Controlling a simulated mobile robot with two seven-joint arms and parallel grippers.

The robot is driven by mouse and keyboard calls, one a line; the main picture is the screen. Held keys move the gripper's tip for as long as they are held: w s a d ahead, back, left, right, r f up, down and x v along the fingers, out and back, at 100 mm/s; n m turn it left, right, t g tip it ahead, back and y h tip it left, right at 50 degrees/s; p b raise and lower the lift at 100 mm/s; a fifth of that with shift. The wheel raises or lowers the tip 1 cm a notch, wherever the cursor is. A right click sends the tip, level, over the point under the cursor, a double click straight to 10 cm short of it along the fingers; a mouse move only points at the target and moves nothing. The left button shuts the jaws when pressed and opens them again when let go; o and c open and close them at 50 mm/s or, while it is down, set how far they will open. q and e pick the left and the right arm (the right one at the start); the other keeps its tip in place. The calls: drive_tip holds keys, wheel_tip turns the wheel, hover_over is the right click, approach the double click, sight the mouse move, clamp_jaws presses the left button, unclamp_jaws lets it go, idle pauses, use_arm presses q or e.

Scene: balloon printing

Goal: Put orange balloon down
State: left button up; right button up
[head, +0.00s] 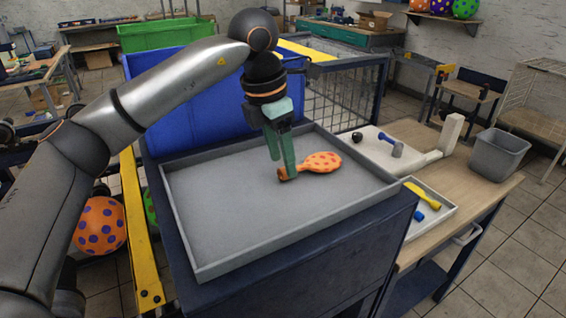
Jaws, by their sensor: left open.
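The orange balloon (322,162) is flat, with red dots, and lies on the floor of the grey tray (215,215), right of the middle. My left gripper (282,165) points down over the tray, at the balloon's neck end on its left side. Its green fingers are open, with their tips close to the neck. I cannot tell whether a finger still touches it. My right gripper is not in view.
A blue bin (195,100) stands behind the tray. On the right, a wooden table (455,180) holds a white board with tools, a small tray with a yellow balloon (422,193) and a grey bin (498,155). An inflated orange balloon with purple dots (100,226) is at lower left.

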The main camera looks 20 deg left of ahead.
use_arm(q)
wheel_tip(320, 180, up, 10)
drive_tip(key=s+a, duration=0.1)
drive_tip(key=shift+s, duration=0.3)
drive_tip(key=shift+a+f, duration=0.1)
